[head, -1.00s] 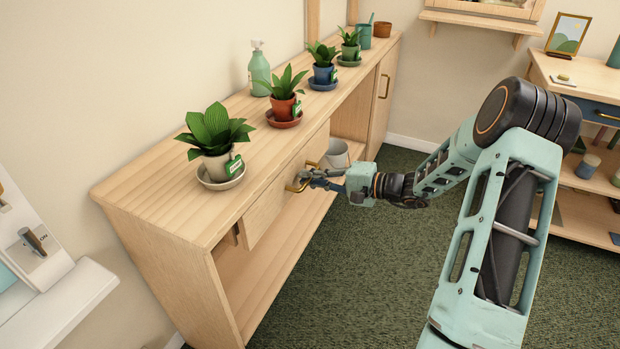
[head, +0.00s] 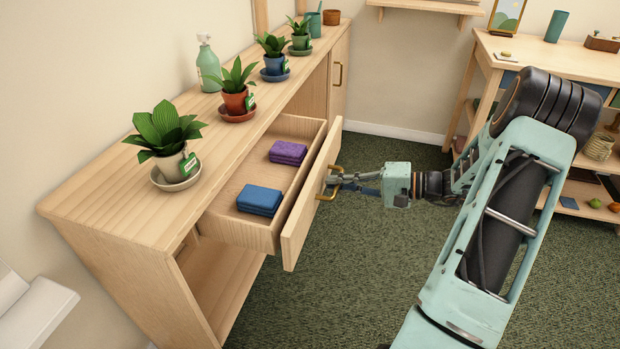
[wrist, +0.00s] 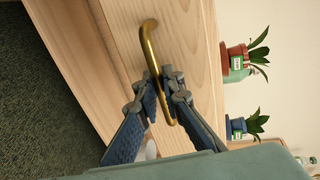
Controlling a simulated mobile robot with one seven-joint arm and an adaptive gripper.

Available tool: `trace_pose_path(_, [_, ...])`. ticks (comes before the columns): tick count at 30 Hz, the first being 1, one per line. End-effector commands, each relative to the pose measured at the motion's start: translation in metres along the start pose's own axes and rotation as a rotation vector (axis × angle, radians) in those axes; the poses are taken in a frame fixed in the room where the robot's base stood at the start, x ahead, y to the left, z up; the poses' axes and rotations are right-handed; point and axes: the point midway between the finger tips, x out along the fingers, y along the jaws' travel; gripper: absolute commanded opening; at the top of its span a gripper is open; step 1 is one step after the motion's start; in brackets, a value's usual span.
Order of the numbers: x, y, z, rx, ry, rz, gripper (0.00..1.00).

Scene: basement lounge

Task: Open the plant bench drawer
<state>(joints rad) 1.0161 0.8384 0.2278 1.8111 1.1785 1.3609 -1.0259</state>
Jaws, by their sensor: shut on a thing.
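The plant bench (head: 105,205) is a long light-wood bench along the wall on the left in the head view. Its drawer (head: 308,205) is pulled well out, and its inside shows. A folded blue cloth (head: 260,200) and a folded purple cloth (head: 288,152) lie in it. The drawer front has a brass handle (head: 319,195), which also shows in the wrist view (wrist: 149,45). My gripper (head: 336,180) is at the drawer front, its fingers (wrist: 165,88) shut on the handle, one on each side of the bar.
Several potted plants on saucers, such as the nearest one (head: 168,140), and a green spray bottle (head: 208,65) stand on the bench top. A wooden shelf table (head: 550,55) stands at the back right. Green carpet (head: 350,290) is clear before the drawer.

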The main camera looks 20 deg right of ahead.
Motion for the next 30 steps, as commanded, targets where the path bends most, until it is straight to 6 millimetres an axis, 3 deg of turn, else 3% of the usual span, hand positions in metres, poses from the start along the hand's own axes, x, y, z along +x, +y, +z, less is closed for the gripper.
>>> trace_pose_path(3, [-0.024,0.005,0.0,0.0,0.002,-0.001,0.0])
trace_pose_path(9, [-0.048,0.011,0.0,0.0,0.0,0.0,0.0])
trace_pose_path(15, [-0.059,0.013,0.0,0.001,-0.001,-0.001,0.0])
trace_pose_path(26, [-0.06,0.013,0.0,0.0,-0.001,-0.001,0.0])
trace_pose_path(27, [-0.06,0.013,0.0,0.0,-0.001,-0.001,0.08])
trace_pose_path(30, [-0.06,0.013,0.0,0.0,-0.001,-0.001,0.19])
